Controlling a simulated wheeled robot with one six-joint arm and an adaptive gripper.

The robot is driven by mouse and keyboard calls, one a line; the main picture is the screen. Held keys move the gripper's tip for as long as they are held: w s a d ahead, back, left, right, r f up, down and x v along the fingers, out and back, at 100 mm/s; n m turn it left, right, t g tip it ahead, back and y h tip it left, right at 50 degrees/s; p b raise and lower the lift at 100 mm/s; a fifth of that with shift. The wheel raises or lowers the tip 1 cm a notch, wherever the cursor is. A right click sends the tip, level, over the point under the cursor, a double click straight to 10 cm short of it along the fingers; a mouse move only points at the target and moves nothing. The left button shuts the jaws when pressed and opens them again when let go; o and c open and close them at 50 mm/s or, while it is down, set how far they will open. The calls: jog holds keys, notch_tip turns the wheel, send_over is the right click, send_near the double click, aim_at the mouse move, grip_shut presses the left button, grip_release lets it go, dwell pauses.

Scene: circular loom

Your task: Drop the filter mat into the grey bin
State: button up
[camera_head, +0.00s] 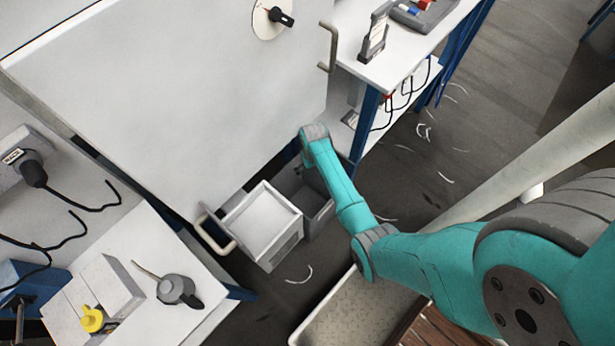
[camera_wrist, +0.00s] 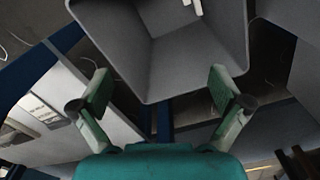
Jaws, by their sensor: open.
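The grey bin (camera_head: 318,217) stands on the floor beside a pale box, partly hidden behind my arm in the head view. In the wrist view the grey bin (camera_wrist: 200,62) is open towards me, and I see its inner walls and floor. A small white piece (camera_wrist: 194,6) shows inside it at the top edge of the picture; I cannot tell what it is. My gripper (camera_wrist: 158,92) is open at the bin, with nothing between its fingers. It is hidden in the head view. I cannot make out the filter mat for certain in either view.
The pale box (camera_head: 265,222) has a flat light top and stands against the big white panel (camera_head: 170,100), near a handle (camera_head: 214,232). A white table (camera_head: 185,262) is at lower left, a shelf bench (camera_head: 420,45) at upper right. A shallow tray (camera_head: 350,312) lies below my arm.

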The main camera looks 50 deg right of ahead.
notch_tip(320, 180, up, 6)
jog(key=shift+f, duration=0.1)
jog(key=shift+s, duration=0.15)
dwell(0.5)
